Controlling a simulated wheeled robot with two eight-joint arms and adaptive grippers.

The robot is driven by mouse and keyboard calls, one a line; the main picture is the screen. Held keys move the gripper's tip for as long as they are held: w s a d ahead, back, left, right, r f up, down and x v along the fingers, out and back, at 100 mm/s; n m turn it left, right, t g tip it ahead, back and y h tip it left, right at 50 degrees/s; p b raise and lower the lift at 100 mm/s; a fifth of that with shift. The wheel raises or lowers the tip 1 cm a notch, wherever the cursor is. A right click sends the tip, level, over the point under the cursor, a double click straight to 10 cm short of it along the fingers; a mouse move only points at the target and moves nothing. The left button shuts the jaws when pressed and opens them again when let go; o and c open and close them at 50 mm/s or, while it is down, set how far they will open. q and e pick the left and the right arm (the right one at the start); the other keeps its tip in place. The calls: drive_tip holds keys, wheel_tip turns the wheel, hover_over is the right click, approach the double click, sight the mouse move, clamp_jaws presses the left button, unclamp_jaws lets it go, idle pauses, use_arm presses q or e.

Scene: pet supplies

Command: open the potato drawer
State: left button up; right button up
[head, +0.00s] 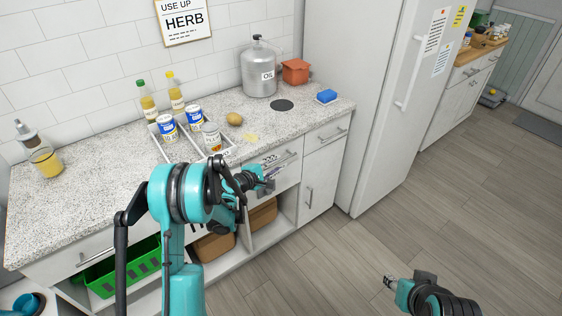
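A white drawer (288,172) with a small label and a bar handle sits under the speckled counter, left of another drawer (327,132). The label is too small to read for certain. My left gripper (273,174) is right in front of the labelled drawer, just below its handle. I cannot tell whether it touches the handle or whether its fingers are apart. The drawer front looks about flush with the cabinet. A potato (234,119) lies on the counter above. My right gripper (389,282) hangs over the floor at lower right, away from the cabinet; its fingers are unclear.
A white tray (222,153) with cans stands near the counter's front edge, beside bottles. A metal oil can (258,69), an orange pot (295,71) and a blue sponge (327,96) are farther back. A green crate (122,270) sits below. The floor (430,200) at right is clear.

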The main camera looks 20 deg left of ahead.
sight(281, 161)
use_arm(q)
drive_tip(key=w+f, duration=0.2)
drive_tip(key=w+f+n+b, duration=0.1)
drive_tip(key=w, duration=0.2)
drive_tip(key=w+f+n+t+b, duration=0.1)
drive_tip(key=w+f, duration=0.1)
drive_tip(key=shift+w+a+f, duration=0.1)
drive_tip(key=shift+w+f, duration=0.15)
drive_tip(key=shift+f, duration=0.05)
drive_tip(key=shift+w, duration=0.5)
drive_tip(key=shift+c, duration=0.4)
clamp_jaws()
